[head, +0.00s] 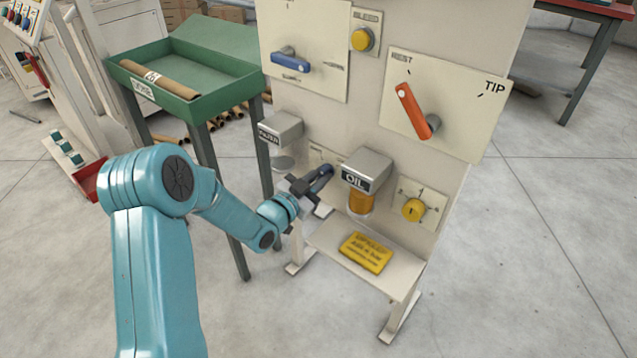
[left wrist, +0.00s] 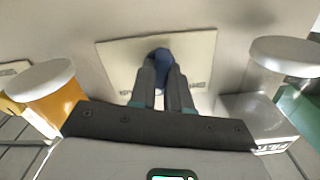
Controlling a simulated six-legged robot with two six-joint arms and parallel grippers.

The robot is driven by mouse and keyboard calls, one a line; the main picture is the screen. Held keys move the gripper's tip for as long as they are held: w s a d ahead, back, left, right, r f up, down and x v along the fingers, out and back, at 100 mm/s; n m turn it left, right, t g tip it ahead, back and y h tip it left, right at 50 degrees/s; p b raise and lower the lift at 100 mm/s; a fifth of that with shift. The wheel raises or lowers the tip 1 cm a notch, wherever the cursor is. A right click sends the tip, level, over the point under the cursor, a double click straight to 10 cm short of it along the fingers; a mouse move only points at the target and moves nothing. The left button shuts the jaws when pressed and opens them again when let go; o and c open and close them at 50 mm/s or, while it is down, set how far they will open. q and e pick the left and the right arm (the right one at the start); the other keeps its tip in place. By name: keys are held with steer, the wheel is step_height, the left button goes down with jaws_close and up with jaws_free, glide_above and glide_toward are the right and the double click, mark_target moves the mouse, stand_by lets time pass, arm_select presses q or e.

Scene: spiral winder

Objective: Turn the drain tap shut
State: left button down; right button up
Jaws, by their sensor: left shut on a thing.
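The drain tap (head: 322,174) is a small dark blue handle on a pale plate (head: 318,154), low on the cream panel between the filter unit and the oil unit. In the left wrist view the blue handle (left wrist: 161,55) shows at the middle of its plate (left wrist: 200,50), with lettering on both sides that I cannot read. My left gripper (head: 312,183) is shut on the handle, one finger on each side, as the left wrist view (left wrist: 162,80) shows. The fingers hide part of the handle, so its exact setting is hard to tell. My right gripper is not in view.
The oil unit (head: 368,168) with its amber bowl stands close right of my gripper, the filter unit (head: 281,127) close left. A yellow knob (head: 413,209) is farther right. A shelf with a yellow sign (head: 366,252) lies below. A green tray table (head: 190,108) stands left.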

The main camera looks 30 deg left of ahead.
arm_select(q)
steer(key=n+b, duration=0.2)
steer(key=n, duration=0.4)
steer(key=shift+n, duration=0.3)
steer(key=n, duration=0.5)
steer(key=shift+n, duration=0.4)
steer(key=c, duration=1.1)
jaws_free()
steer(key=s, duration=0.5)
steer(key=s+a+p, duration=0.1)
steer(key=s, duration=0.5)
steer(key=s+p, duration=0.1)
steer(key=s, duration=0.4)
steer(key=shift+s+a, duration=0.15)
